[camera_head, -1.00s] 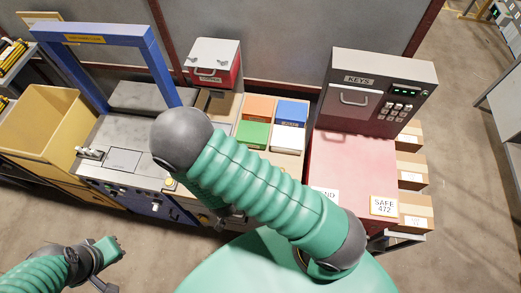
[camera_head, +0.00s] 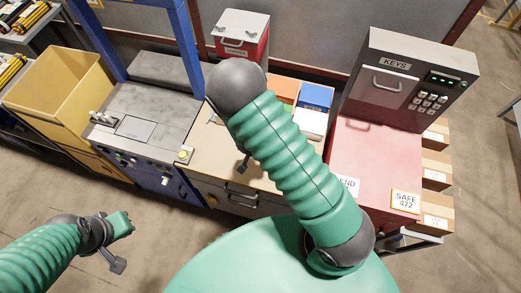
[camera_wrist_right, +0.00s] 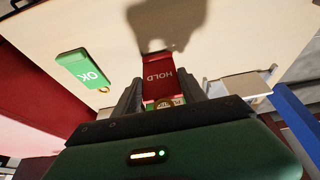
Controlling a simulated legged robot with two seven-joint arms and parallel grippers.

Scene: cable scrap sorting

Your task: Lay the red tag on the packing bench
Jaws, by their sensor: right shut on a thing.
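The red tag (camera_wrist_right: 157,75), marked HOLD, is between the two dark fingers of my right gripper (camera_wrist_right: 162,95) in the right wrist view. The gripper is shut on it, over the tan top of the packing bench (camera_wrist_right: 105,35). I cannot tell whether the tag touches the bench. In the head view my right arm hides the tag and most of the gripper; the tan bench top (camera_head: 215,145) shows beside the arm. My left gripper (camera_head: 122,245) has its fingers apart and is empty, over the floor at lower left.
A green OK tag (camera_wrist_right: 83,70) lies on the bench. Orange and blue bins (camera_head: 316,97) and a white one (camera_head: 311,122) stand at its back. The blue-framed machine (camera_head: 150,125) is left of it, the red safe table (camera_head: 375,160) right. Bare bench top shows left of my arm.

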